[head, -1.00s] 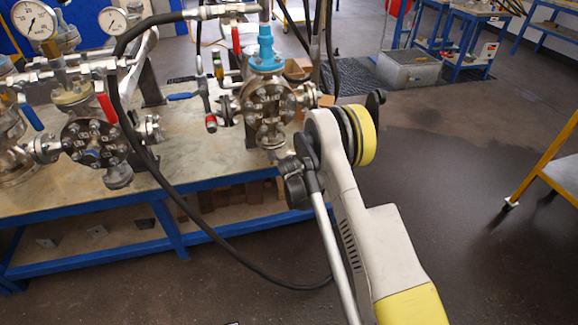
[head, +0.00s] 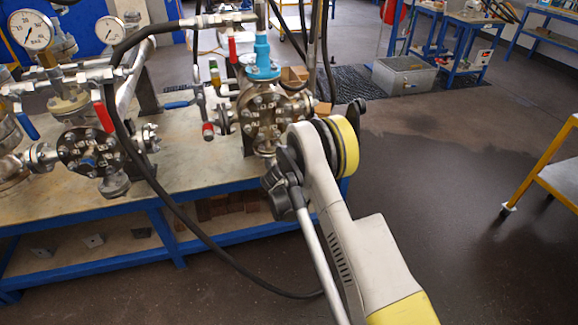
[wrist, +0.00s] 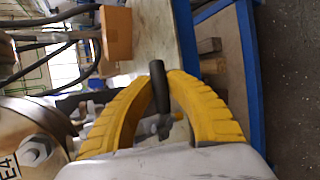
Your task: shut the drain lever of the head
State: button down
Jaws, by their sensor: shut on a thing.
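In the wrist view, the two yellow ribbed fingers of my gripper (wrist: 162,78) close in from both sides on a black lever handle (wrist: 160,98). The handle's end shows between the fingertips. A small yellow-orange part lies behind it, and the lever's root is not clear. The flanged metal head (wrist: 28,150), with a large bolt and a tag reading "E4", is at the lower left. In the head view, a bolted round vessel (head: 262,118) under a blue fitting stands at the bench's right end.
The blue-framed bench (head: 215,180) carries another flanged vessel (head: 84,150), gauges and red and blue levers. A black hose (head: 150,165) loops down in front of the bench. Floor on the right is open up to a yellow-framed cart (head: 545,165).

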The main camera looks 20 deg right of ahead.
jog(key=shift+r, duration=0.1)
jog(key=c, duration=1.3)
grip_release()
jog(key=shift+c, duration=0.2)
jog(key=v, duration=1.2)
